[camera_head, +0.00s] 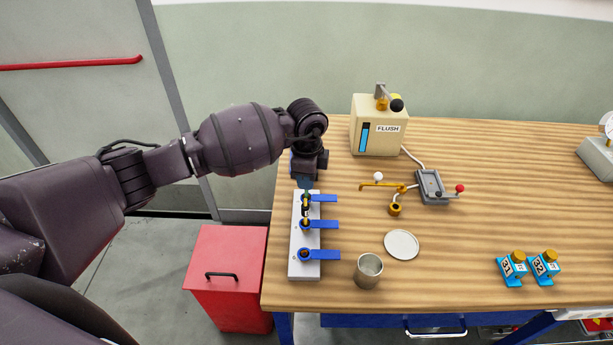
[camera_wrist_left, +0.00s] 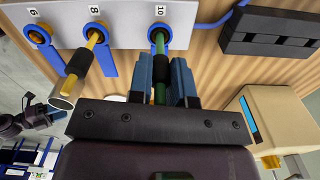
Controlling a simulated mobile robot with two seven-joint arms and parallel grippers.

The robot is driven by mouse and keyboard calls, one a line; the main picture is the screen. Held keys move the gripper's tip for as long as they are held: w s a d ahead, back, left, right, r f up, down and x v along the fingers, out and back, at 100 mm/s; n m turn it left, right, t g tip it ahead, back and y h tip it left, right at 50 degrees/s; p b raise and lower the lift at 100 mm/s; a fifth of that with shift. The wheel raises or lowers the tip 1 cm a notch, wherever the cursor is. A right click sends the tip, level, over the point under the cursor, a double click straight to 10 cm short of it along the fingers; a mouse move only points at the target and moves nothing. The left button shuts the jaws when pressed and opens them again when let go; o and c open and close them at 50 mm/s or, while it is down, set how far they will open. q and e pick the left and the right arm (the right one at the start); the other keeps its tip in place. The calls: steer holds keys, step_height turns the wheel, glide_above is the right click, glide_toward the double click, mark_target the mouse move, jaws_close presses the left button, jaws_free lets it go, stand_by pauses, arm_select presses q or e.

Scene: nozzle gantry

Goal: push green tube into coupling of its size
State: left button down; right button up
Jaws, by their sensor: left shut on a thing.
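My left gripper (camera_wrist_left: 163,82) is shut on a green tube (camera_wrist_left: 160,43), which runs out between its blue fingers. The tube's end is at the mouth of the coupling marked 10 (camera_wrist_left: 151,32) on a white block. How deep it sits is hidden. On the same block, the coupling marked 8 (camera_wrist_left: 86,34) has a yellow tube (camera_wrist_left: 92,40) with a black sleeve at it. The coupling marked 6 (camera_wrist_left: 34,35) shows a yellow-brown centre. In the head view, my left gripper (camera_head: 306,178) is over the far end of the white block (camera_head: 305,270). My right gripper (camera_wrist_left: 35,118) seems to show small at the left wrist view's edge.
Blue levers (camera_head: 326,255) stick out right of the block. A metal cup (camera_head: 368,271) and a white dish (camera_head: 402,245) stand nearby. A FLUSH box (camera_head: 365,140) stands behind, and a grey device (camera_head: 433,187) lies right. The table's middle right is clear.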

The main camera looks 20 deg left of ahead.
arm_select(q)
steer(key=shift+f, duration=0.15)
steer(key=shift+f, duration=0.2)
steer(key=shift+f, duration=0.15)
steer(key=shift+f, duration=0.1)
steer(key=c, duration=1)
jaws_free()
